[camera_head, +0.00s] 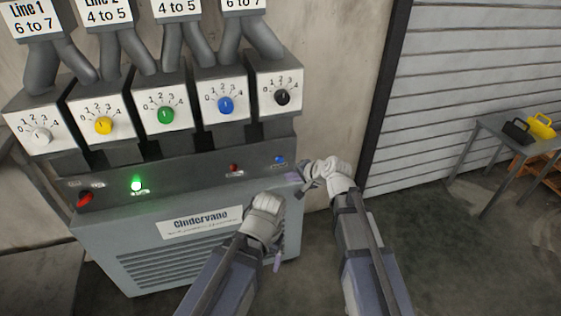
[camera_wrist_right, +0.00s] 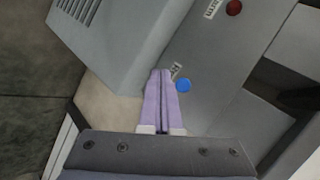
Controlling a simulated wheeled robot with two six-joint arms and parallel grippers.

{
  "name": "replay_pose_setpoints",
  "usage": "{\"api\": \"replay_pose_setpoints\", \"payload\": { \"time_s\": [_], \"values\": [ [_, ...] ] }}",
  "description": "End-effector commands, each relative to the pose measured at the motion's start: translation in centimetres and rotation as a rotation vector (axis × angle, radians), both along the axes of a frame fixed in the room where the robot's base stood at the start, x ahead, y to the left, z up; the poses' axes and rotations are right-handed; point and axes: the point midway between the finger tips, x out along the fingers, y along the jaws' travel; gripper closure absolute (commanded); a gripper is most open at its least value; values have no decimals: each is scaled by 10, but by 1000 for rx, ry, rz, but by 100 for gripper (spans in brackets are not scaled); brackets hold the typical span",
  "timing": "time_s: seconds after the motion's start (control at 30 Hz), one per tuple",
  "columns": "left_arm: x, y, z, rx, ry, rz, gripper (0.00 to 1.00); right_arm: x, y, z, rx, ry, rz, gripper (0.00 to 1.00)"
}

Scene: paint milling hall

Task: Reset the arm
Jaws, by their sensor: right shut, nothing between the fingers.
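My right gripper (camera_head: 293,177) is at the right end of the grey machine's control panel (camera_head: 190,172), just below and right of a blue button (camera_head: 280,159). In the right wrist view its lilac fingers (camera_wrist_right: 162,75) are together and empty, with the blue button (camera_wrist_right: 183,86) just right of the tips. I cannot tell whether they touch the panel. My left gripper (camera_head: 277,262) hangs low before the machine's right front; its fingers are small and mostly hidden, so their opening is unclear.
Several dosing boxes with coloured knobs, such as the green knob (camera_head: 166,114), stand above the panel. A lit green lamp (camera_head: 136,185), a red switch (camera_head: 85,199) and a small red button (camera_head: 234,167) are on it. A table (camera_head: 490,131) stands far right; floor between is clear.

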Motion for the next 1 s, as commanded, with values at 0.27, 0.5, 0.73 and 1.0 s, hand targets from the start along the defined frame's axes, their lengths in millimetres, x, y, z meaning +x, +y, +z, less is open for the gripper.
{"api": "replay_pose_setpoints", "payload": {
  "time_s": [0.27,0.5,0.73,1.0],
  "values": [
    [0,0,0,0,0,0,17,0,0,0,0,0,0,100],
    [0,0,0,0,0,0,17,-59,13,-28,-207,59,203,100],
    [0,0,0,0,0,0,17,-173,-4,-69,-624,216,617,100],
    [0,0,14,0,0,0,17,-255,-48,-60,-934,400,926,100]
  ]
}}
